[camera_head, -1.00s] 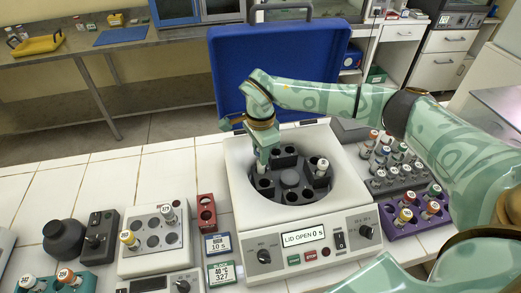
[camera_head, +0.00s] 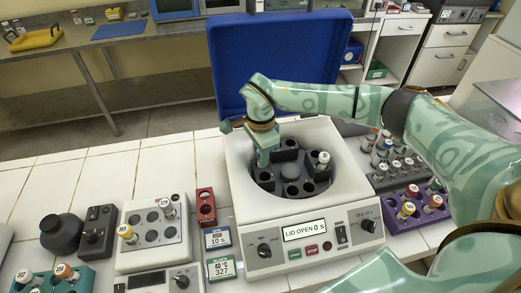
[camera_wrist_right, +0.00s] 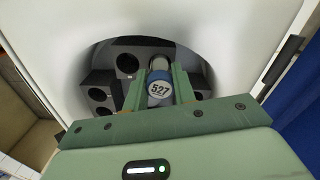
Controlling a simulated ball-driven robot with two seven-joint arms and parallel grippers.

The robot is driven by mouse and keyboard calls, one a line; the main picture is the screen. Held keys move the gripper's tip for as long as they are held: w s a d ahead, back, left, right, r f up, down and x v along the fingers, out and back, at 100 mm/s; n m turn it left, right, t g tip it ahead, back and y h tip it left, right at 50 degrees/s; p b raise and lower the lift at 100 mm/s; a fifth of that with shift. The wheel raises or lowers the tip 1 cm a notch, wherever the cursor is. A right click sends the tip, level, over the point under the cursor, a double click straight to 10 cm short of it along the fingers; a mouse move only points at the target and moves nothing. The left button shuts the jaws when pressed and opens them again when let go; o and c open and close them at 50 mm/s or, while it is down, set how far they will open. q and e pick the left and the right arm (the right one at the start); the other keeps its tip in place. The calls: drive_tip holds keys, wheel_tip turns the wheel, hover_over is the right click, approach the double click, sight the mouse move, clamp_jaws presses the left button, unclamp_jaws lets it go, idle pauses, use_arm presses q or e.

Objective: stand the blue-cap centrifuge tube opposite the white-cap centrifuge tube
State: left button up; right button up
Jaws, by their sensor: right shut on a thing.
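The blue-cap centrifuge tube, marked 527 (camera_wrist_right: 160,90), is between the fingers of my right gripper (camera_wrist_right: 159,88) in the right wrist view. In the head view my right gripper (camera_head: 263,160) reaches down into the left side of the open centrifuge's bowl and hides the tube. The white-cap centrifuge tube (camera_head: 323,160) stands in the right side of the dark rotor (camera_head: 291,171), across the hub from my right gripper. I cannot tell how deep the blue-cap tube sits in its hole. My left gripper is not in view.
The centrifuge (camera_head: 260,224) has its blue lid (camera_head: 290,60) raised behind; its display reads LID OPEN 0 s. A grey rack (camera_head: 386,181) and a purple rack (camera_head: 399,220) of tubes stand to the right. A red holder (camera_head: 206,207) and a white block (camera_head: 140,257) stand to the left.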

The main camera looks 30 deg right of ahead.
drive_tip(key=shift+f, duration=0.3)
drive_tip(key=o, duration=1.4)
drive_tip(key=shift+r, duration=0.15)
wheel_tip(320, 180, up, 8)
drive_tip(key=p, duration=0.6)
drive_tip(key=shift+f, duration=0.35)
